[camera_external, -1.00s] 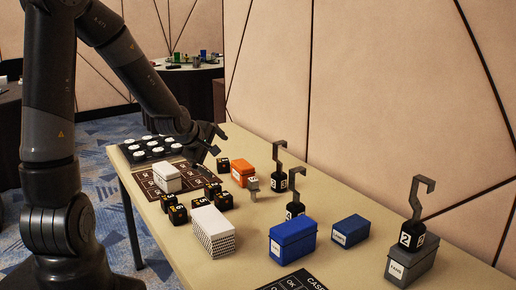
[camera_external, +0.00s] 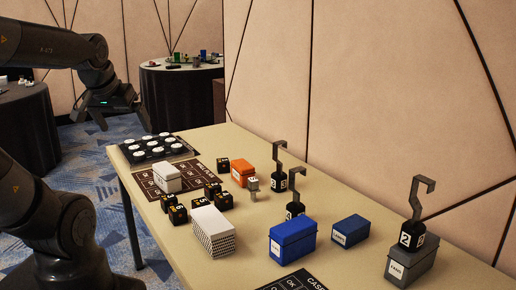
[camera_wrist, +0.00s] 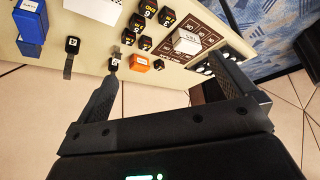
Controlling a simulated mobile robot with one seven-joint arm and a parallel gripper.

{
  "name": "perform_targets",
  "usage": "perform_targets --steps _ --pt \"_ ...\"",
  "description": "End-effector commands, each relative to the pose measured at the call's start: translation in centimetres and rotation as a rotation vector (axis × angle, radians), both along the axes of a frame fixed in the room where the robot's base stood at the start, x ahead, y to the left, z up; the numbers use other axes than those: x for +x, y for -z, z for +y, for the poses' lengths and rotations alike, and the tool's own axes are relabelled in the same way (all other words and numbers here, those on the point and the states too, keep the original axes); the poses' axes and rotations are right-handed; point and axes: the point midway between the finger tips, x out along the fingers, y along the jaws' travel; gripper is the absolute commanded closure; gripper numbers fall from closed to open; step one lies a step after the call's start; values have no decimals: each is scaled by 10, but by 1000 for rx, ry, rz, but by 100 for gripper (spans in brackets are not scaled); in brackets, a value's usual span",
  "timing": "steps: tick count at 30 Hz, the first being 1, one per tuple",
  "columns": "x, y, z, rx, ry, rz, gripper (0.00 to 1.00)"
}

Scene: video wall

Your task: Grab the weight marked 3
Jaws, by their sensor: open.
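Several black hooked weights stand on the table. One (camera_external: 279,182) is near the wall side, one (camera_external: 294,210) is nearer the middle, and one marked 2 (camera_external: 410,238) stands on a grey box at the right. The digits on the first two are too small to read surely. Two hooked weights also show in the wrist view, one at the left (camera_wrist: 72,46) and one (camera_wrist: 115,54) by the orange box. My gripper (camera_external: 112,112) is open and empty, above and beyond the table's far left end; in the wrist view its fingers (camera_wrist: 163,70) are spread apart, away from the weights.
Black cubes with yellow digits (camera_external: 202,203), white boxes (camera_external: 213,232), an orange box (camera_external: 241,172), a small grey block (camera_external: 253,186) and blue boxes (camera_external: 293,238) crowd the table (camera_external: 325,186). A tray of white discs (camera_external: 156,147) is at the far end. The wall borders the right side.

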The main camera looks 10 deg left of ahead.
Motion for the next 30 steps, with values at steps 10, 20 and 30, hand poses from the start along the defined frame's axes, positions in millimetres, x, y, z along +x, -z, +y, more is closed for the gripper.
perform_targets --steps 10,20,30 --pt "-18 -4 6 27 63 19 6" --pt "-18 -4 6 26 61 18 32" --pt "-18 -4 6 25 60 18 51"
